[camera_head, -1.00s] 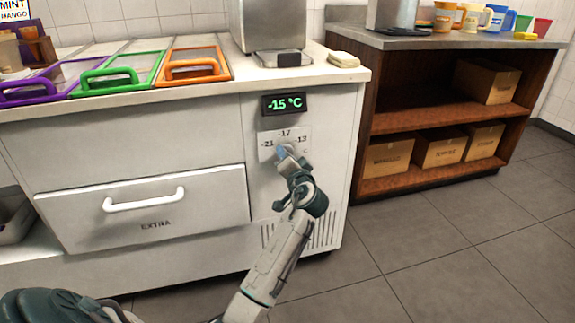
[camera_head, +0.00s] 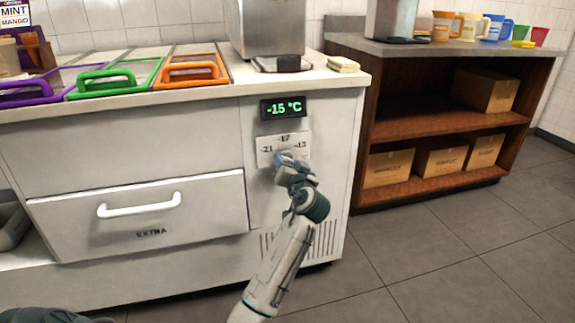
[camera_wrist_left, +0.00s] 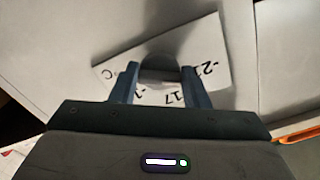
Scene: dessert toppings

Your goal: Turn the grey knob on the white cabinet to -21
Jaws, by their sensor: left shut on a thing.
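The white cabinet (camera_head: 210,255) has a display (camera_head: 283,108) that reads -15 °C in green. Below it is a white dial plate (camera_head: 266,150) marked -21 at left, -17 at top and -13 at right. My left gripper (camera_head: 285,158) is at the dial and mostly hides the knob in the head view. In the left wrist view, the grey knob (camera_wrist_left: 160,66) sits between the two fingertips of my left gripper (camera_wrist_left: 160,78), which is shut on it. The plate (camera_wrist_left: 207,67) appears upside down there, with -21 and 17 readable. The knob's pointer direction cannot be made out. My right gripper is not in view.
The EXTRA drawer (camera_head: 150,215) with its white handle is closed, left of the dial. Lidded bins with purple, green and orange (camera_head: 190,73) handles line the top. A wooden shelf (camera_head: 425,122) with boxes stands at right. The floor (camera_head: 430,240) in front of it is clear.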

